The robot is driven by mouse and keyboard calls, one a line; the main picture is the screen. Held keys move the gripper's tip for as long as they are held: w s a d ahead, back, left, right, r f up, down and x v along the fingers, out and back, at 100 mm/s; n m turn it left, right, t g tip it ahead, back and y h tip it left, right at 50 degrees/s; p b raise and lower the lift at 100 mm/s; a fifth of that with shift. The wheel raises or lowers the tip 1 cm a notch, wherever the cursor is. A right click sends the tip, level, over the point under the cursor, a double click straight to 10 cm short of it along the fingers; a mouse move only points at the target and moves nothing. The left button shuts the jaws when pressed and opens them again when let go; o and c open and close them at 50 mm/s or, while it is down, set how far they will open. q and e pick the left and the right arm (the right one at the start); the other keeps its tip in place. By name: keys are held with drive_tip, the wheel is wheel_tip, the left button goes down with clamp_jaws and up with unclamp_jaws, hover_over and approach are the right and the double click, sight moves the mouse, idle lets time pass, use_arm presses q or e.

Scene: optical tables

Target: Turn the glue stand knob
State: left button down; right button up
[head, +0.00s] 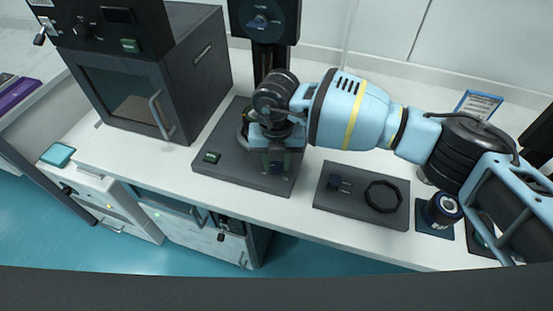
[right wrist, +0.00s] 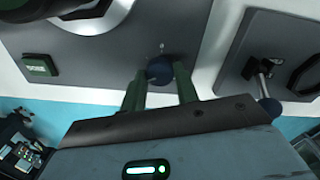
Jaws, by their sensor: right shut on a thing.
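The stand (head: 215,172) has a dark grey base plate and a black column with a round blue dial (head: 260,21) on its upper part. My right gripper (head: 274,163) reaches down over the front of this base in the head view and hides part of it. In the right wrist view the base plate (right wrist: 95,65) lies below, and a round dark blue knob (right wrist: 160,70) sits between the two green fingertips of my right gripper (right wrist: 160,83). The gripper is shut on this knob. My left gripper is not in view.
A smaller grey plate (head: 335,205) with a black ring (head: 383,196) and a small knob stands right of the stand. A dark jar (head: 442,210) is farther right. A black oven-like box (head: 150,85) stands at left. The bench's front edge is close.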

sight(276, 165)
drive_tip(key=o, duration=1)
drive_tip(key=shift+c, duration=0.2)
drive_tip(key=shift+r, duration=3.95)
